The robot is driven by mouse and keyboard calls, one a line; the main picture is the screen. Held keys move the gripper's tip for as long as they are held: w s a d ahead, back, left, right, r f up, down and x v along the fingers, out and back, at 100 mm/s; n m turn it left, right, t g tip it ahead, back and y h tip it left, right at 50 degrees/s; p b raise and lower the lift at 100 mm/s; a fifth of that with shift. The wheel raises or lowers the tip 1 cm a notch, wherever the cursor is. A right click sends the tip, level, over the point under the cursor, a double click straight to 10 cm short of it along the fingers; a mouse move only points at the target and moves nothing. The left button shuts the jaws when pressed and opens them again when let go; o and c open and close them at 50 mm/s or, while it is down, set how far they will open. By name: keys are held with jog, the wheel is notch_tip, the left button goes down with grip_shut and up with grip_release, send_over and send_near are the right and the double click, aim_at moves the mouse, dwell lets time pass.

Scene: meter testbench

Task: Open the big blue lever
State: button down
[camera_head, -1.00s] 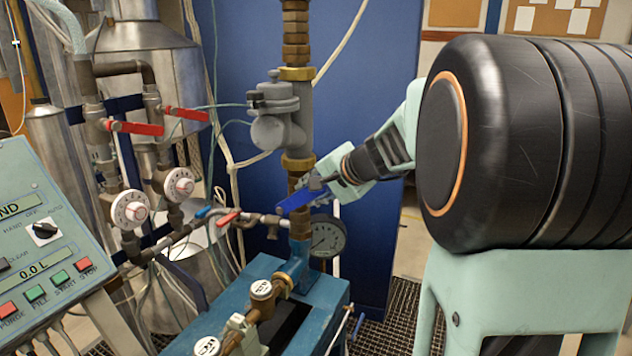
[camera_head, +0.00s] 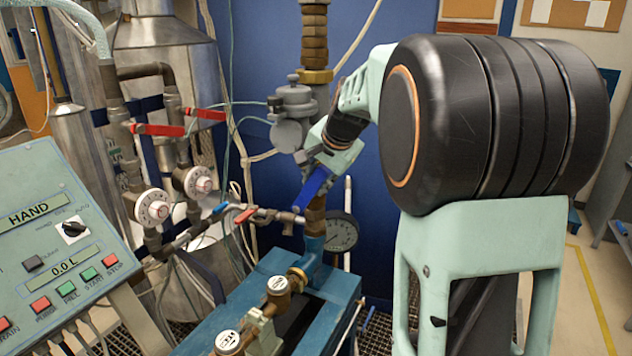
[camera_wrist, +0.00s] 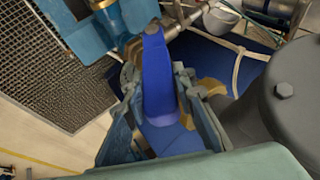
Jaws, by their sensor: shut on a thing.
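The big blue lever (camera_head: 313,187) sits on the vertical pipe at the middle of the head view, in front of the blue wall panel. It slants, its lower left end near the pipe joint and its upper right end at my gripper (camera_head: 325,160). In the wrist view the lever (camera_wrist: 156,75) runs down between the two fingers of my gripper (camera_wrist: 160,110). The gripper is shut on the lever, with a finger on each side. The lever's far end reaches a brass and blue pipe fitting in the wrist view.
A pressure gauge (camera_head: 341,232) is right of the pipe, close below the lever. A grey valve body (camera_head: 292,112) stands above. Red levers (camera_head: 158,130), a small blue lever (camera_head: 220,208) and white dials (camera_head: 153,208) are left. A control panel (camera_head: 60,235) fills the lower left.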

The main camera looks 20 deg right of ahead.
jog(key=shift+w+a+r, duration=0.1)
jog(key=shift+a+r, duration=0.05)
jog(key=shift+r, duration=0.05)
jog(key=c, duration=1.6)
grip_release()
jog(key=shift+f, duration=0.1)
jog(key=v, duration=1.2)
jog(key=shift+c, duration=0.4)
